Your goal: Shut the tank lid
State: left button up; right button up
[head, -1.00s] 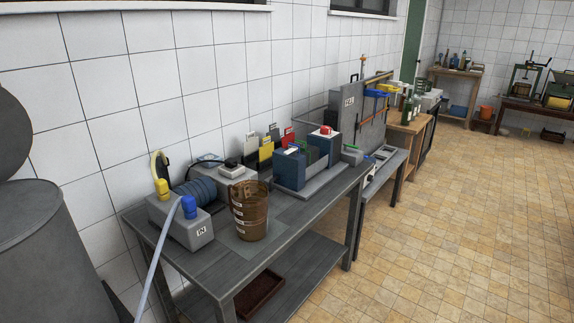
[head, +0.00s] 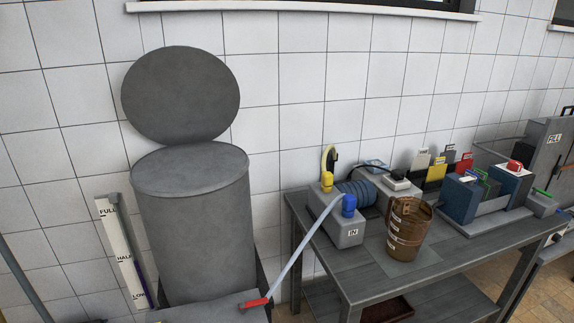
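The grey cylindrical tank (head: 196,235) stands left of centre in the head view, against the tiled wall. Its round grey lid (head: 180,95) is up, standing near upright at the back of the tank's rim. The tank's top (head: 190,170) shows as a flat grey oval; I cannot tell whether it is an opening with a level inside. Neither of my grippers is in view.
A gauge board (head: 122,255) marked FULL, HALF and LOW stands left of the tank. A pale hose (head: 300,255) runs from the pump box (head: 345,232) to a red handle (head: 255,302) before the tank. The bench at right holds a wooden bucket (head: 408,230).

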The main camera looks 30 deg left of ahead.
aim_at(178, 94)
jog(key=u, duration=2.4)
